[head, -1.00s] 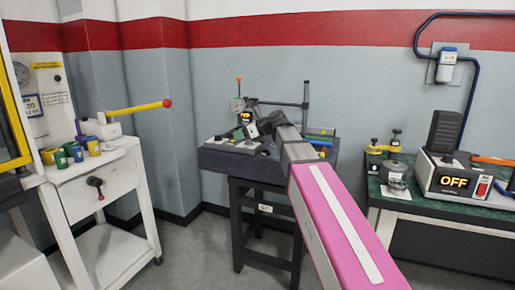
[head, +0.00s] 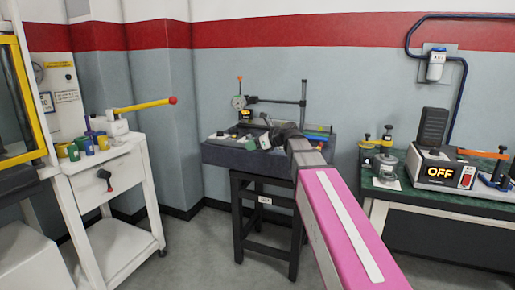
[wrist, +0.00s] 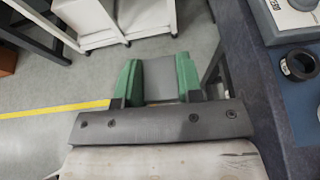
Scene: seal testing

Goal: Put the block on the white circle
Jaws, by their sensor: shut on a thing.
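In the wrist view, my gripper (wrist: 160,75) has green fingers shut on a flat-faced grey block (wrist: 160,80). The block is held beside the edge of a dark slab and above the floor, apart from both. I cannot make out the white circle in either view.
The dark slab (head: 228,155) on a black stand carries a dial gauge and a post. It also shows in the wrist view (wrist: 262,75) with a black ring (wrist: 299,66). A white cart (head: 130,165) stands left. A green-topped bench (head: 385,192) with an OFF box (head: 440,172) stands right.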

